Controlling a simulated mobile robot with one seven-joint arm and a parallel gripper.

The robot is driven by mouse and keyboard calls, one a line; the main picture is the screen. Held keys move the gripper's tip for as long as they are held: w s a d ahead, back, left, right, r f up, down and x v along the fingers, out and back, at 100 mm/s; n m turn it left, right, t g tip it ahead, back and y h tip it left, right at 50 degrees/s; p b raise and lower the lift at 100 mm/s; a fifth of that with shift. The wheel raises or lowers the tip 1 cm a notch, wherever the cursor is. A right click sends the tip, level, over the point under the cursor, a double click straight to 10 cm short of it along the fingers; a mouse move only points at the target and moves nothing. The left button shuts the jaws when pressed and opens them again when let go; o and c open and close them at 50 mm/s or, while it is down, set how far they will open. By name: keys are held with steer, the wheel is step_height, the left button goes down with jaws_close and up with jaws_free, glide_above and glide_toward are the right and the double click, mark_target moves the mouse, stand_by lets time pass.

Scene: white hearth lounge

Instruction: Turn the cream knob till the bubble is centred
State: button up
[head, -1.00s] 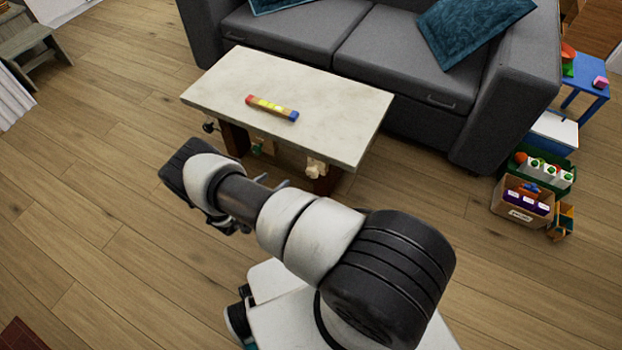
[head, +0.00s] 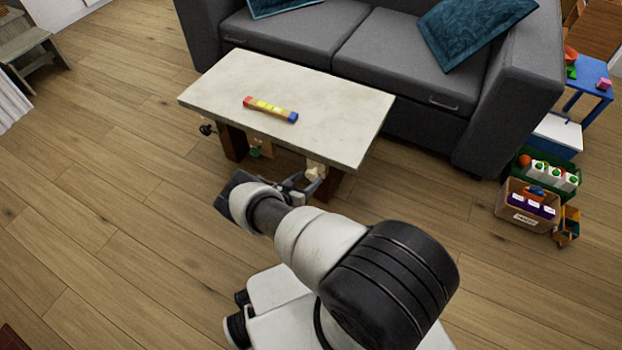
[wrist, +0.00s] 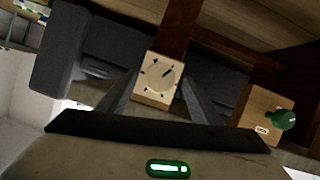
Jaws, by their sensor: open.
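The cream knob (head: 315,172) is under the table's front edge at the right. In the wrist view a cream square face with dark marks (wrist: 153,92) shows between my fingers; I take it to be the knob's mount. My gripper (head: 304,182) is open close in front of the knob, and its fingers (wrist: 157,84) show on either side of the cream piece. I cannot tell whether they touch it. The bar-shaped level (head: 270,109), red at the left end, yellow in the middle and blue at the right, lies on the tabletop (head: 330,110). Its bubble is too small to make out.
A green knob (head: 254,153) sits left of the cream one and also shows in the wrist view (wrist: 284,120). A black knob (head: 207,129) is further left. A grey sofa (head: 390,70) stands behind the table. Toy boxes (head: 528,205) stand at the right.

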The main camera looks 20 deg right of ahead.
mark_target(311, 177)
steer(key=shift+b+x, duration=0.3)
steer(key=shift+x, duration=1.25)
steer(key=shift+c, duration=0.3)
steer(key=c, duration=1)
steer(key=m+t+y, duration=0.1)
steer(key=m, duration=0.1)
steer(key=m+t, duration=0.1)
steer(key=m, duration=0.1)
steer(key=shift+s+y, duration=0.1)
steer(key=shift+y, duration=0.3)
steer(key=m+t+y, duration=0.1)
steer(key=m+t, duration=0.1)
steer(key=m, duration=0.2)
steer(key=shift+t, duration=0.4)
steer(key=shift+r, duration=0.1)
